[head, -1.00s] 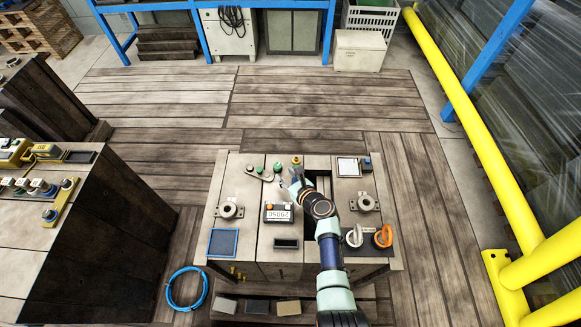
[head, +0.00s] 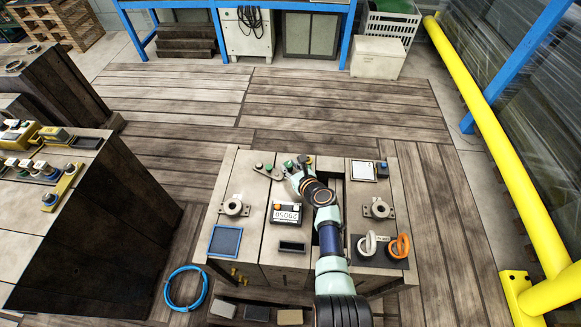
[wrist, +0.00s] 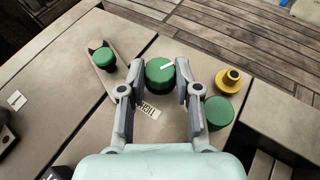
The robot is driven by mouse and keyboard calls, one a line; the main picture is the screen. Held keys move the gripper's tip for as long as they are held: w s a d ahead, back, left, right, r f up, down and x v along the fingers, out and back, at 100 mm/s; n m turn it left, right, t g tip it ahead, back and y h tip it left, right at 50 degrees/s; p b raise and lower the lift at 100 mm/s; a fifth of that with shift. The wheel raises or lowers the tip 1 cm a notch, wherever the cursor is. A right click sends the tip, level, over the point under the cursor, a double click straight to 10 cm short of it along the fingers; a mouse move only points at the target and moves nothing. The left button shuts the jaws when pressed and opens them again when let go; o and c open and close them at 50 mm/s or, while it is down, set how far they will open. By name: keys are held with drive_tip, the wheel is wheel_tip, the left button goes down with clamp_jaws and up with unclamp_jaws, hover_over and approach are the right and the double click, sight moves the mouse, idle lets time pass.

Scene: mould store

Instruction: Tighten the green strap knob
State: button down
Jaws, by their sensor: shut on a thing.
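In the wrist view a green knob with a white line on its top (wrist: 160,70) sits between the fingertips of my gripper (wrist: 161,80). The fingers are closed on it from both sides. A grey metal strap (wrist: 124,76) with a forked end runs towards the grip from the upper left; whether the gripped knob sits on it is hard to tell. A second green knob (wrist: 103,57) stands at the strap's forked end. A third green knob (wrist: 218,111) is right of my gripper. In the head view my gripper (head: 296,172) is at the bench's far edge.
A yellow knob (wrist: 230,80) stands close to the right finger. A printed label (wrist: 149,110) lies below the gripped knob. In the head view, a block with a number display (head: 286,213), a white ring handle (head: 367,244) and an orange one (head: 399,246) are nearer.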

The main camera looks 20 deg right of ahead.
drive_tip(key=n+y+b, duration=0.1)
drive_tip(key=b, duration=0.1)
drive_tip(key=shift+d+f+b, duration=0.15)
drive_tip(key=shift+f+b, duration=0.15)
drive_tip(key=shift+f, duration=0.1)
drive_tip(key=shift+w+d+f+n+y+b, duration=0.15)
drive_tip(key=shift+n+y+b, duration=0.55)
drive_tip(key=shift+b, duration=0.45)
drive_tip(key=n+y+b, duration=0.1)
drive_tip(key=b, duration=0.2)
drive_tip(key=shift+g+y, duration=0.4)
drive_tip(key=shift+r+n+g+b, duration=0.3)
drive_tip(key=shift+r+n+b, duration=0.1)
drive_tip(key=shift+b, duration=0.1)
drive_tip(key=shift+r+y, duration=0.1)
drive_tip(key=shift+y, duration=0.2)
drive_tip(key=c, duration=1.1)
unclamp_jaws()
drive_tip(key=shift+r, duration=0.1)
